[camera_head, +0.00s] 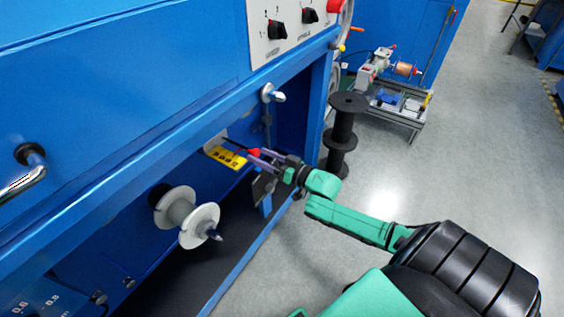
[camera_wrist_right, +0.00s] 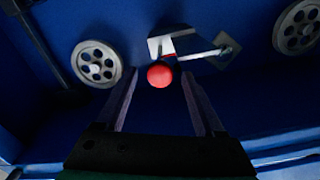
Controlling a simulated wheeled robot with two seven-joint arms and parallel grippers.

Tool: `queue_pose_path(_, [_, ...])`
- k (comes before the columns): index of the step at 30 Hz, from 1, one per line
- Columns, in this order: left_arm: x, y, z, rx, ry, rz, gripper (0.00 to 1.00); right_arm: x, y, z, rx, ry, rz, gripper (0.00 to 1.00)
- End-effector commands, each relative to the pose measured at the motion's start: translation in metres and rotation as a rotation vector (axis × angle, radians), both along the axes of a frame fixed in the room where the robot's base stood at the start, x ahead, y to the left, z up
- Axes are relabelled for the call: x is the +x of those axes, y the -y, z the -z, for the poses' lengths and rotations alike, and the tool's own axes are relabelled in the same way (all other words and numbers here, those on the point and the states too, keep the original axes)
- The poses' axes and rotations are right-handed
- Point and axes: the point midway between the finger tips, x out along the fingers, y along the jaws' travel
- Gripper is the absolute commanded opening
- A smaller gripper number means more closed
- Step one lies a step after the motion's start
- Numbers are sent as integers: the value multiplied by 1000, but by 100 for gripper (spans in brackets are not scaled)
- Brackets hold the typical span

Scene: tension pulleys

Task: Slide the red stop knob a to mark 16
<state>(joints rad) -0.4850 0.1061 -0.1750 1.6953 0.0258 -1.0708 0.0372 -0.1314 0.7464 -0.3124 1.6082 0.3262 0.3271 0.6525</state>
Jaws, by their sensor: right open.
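The red stop knob (camera_head: 254,153) sits on a rod near a yellow scale (camera_head: 226,157) inside the blue machine's recess. In the right wrist view the red knob (camera_wrist_right: 160,75) is round and lies just beyond and between my fingertips. My right gripper (camera_head: 262,160) is open around the line to the knob, its fingers pointing at it; the same gripper (camera_wrist_right: 159,80) shows two parted fingers in the wrist view. I cannot tell whether they touch the knob. The scale's numbers are too small to read with certainty. My left gripper is not in view.
A white spool (camera_head: 200,226) stands out from the recess at lower left. A metal lever (camera_head: 272,93) is above the knob. Two grey pulleys (camera_wrist_right: 97,64) (camera_wrist_right: 297,27) flank it in the wrist view. Black stacked spools (camera_head: 340,140) stand behind my right arm. The floor at right is clear.

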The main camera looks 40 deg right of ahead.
Motion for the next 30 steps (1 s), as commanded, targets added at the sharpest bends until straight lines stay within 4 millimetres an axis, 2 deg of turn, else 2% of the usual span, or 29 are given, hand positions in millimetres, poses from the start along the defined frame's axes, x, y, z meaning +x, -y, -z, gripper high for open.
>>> queue_pose_path(6, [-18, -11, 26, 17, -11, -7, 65, -52, 20, -2, -1, -6, 0, 70])
queue_pose_path(9, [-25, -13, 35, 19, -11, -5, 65, -70, 28, -1, -2, -5, 0, 70])
queue_pose_path(12, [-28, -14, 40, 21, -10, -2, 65, -79, 32, -1, -2, -3, 0, 70])
queue_pose_path(27, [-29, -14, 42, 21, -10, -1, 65, -81, 32, 0, 0, 0, 0, 70])
queue_pose_path(30, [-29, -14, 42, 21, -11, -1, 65, -81, 34, 10, -15, -25, 17, 70])
